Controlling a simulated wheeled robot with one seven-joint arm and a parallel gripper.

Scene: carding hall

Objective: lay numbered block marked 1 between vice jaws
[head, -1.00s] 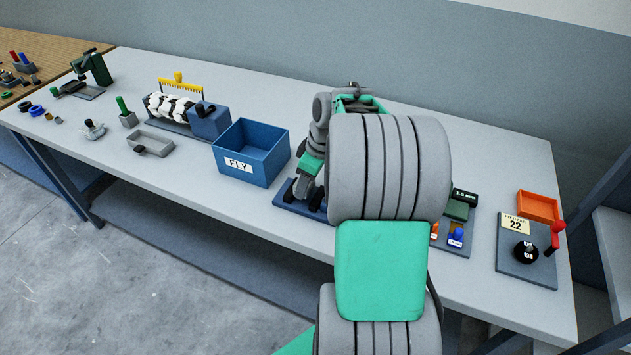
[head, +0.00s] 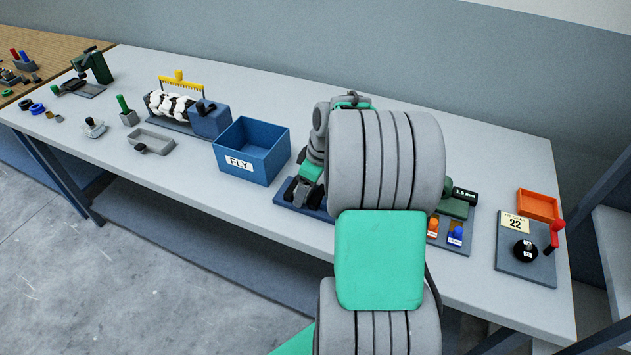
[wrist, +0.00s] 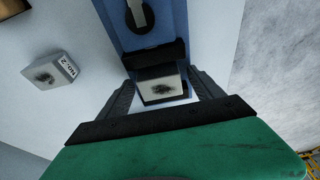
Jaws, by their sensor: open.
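A pale block (wrist: 160,86) with a dark smudge on its face shows in the wrist view, at the blue vice (wrist: 178,40). It sits close against a dark jaw (wrist: 153,54); a dark part also shows along its other edge. I cannot read a number on it. My gripper (wrist: 163,80) is open, with one finger on each side of the block; I cannot tell whether they touch it. A second pale block marked NO. 2 (wrist: 50,72) lies on the bench to the left. In the head view my arm hides most of the vice (head: 284,196).
A blue box labelled FLY (head: 252,152) stands left of the vice on the grey bench. A panel with orange and blue knobs (head: 456,240) is to the right. Farther right are an orange tray (head: 538,205) and a panel with a red lever (head: 525,262).

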